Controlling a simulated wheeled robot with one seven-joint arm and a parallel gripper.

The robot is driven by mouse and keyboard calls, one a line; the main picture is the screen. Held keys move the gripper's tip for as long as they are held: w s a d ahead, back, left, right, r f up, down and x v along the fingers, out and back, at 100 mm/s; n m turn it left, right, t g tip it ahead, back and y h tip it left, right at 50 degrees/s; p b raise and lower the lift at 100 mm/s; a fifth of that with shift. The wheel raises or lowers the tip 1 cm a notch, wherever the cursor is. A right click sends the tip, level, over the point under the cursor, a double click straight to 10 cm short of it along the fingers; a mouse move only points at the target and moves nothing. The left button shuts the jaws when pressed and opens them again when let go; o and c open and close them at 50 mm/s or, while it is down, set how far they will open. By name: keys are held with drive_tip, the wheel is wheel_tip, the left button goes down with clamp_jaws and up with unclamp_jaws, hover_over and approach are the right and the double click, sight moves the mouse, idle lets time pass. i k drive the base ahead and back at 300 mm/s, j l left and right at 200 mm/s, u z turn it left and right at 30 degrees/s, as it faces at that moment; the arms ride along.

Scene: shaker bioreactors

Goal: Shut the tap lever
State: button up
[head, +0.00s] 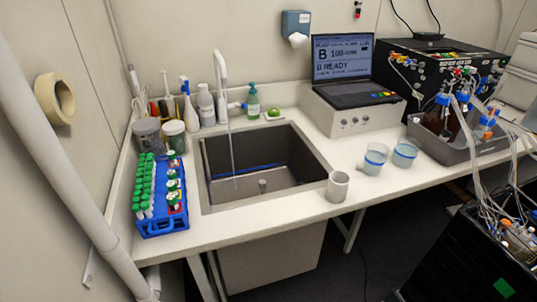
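A tall white tap (220,72) stands at the back rim of the dark sink (220,158), left of centre in the head view. A thin pale stream (232,150) runs from its spout down into the basin. A small blue-tipped piece (236,105) sticks out to the right at the tap's base and looks like the lever; it is too small to tell its exact angle. My gripper is not in view.
Bottles (206,105) crowd the tap's left, with a green soap bottle (253,102) on its right. A blue tube rack (160,200) and jars stand left of the sink. A grey mug (338,186) sits at the front right rim. The counter front is clear.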

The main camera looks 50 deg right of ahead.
sight(244, 106)
drive_tip(key=i+j+z, duration=0.25)
drive_tip(key=i, duration=0.2)
drive_tip(key=i+j+z, duration=0.25)
drive_tip(key=i, duration=0.15)
